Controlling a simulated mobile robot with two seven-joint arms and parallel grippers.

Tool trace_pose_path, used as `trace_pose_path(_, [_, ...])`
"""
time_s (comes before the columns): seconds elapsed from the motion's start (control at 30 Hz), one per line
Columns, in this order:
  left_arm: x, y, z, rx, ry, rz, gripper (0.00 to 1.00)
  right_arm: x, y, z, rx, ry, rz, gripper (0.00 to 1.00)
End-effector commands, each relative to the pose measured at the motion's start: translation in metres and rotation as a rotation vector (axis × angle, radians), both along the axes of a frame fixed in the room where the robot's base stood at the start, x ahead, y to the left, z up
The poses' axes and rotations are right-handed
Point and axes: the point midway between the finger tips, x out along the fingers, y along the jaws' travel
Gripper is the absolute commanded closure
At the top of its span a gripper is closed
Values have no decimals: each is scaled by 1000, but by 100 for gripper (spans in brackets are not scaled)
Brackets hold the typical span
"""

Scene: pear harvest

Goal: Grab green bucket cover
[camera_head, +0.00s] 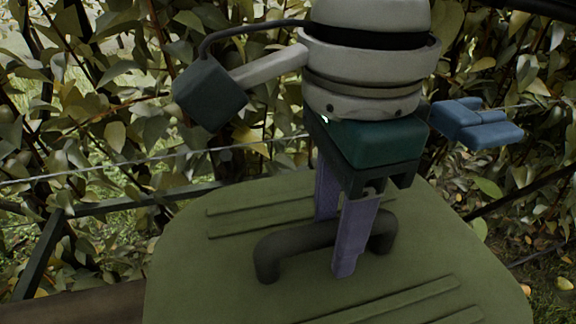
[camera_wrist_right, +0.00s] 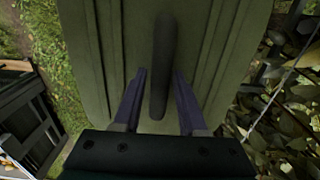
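The green bucket cover (camera_head: 215,270) fills the lower middle of the head view, with raised ribs and a dark bar handle (camera_head: 290,243) across its middle. It also fills the upper part of the right wrist view (camera_wrist_right: 225,40). My right gripper (camera_head: 334,243) points down at the handle, one purple finger on each side of it. In the right wrist view the handle (camera_wrist_right: 163,60) lies between the two fingers, with a gap showing on both sides, so the gripper is open. My left gripper is not in view.
Leafy hedge (camera_head: 120,140) stands behind the cover, with a wire and a dark rail (camera_head: 150,195) in front of it. A brown surface (camera_head: 75,303) lies at the lower left. A dark slatted frame (camera_wrist_right: 30,120) stands at the left of the right wrist view.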

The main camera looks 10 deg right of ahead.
Motion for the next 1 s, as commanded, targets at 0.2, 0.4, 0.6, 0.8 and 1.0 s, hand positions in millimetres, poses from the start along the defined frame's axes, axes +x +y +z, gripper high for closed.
trace_pose_path(0.2, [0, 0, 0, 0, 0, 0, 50, 0, 0, 0, 0, 0, 0, 85])
trace_pose_path(0.4, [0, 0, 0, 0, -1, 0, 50, 0, 0, 0, 0, 0, -1, 100])
trace_pose_path(0.6, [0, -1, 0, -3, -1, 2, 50, 0, 0, 0, 0, 0, -1, 100])
trace_pose_path(0.8, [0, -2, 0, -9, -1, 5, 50, 0, 0, 1, 1, -1, 0, 100])
trace_pose_path(1.0, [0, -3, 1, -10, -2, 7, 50, 0, 0, 3, 1, -1, 0, 100])
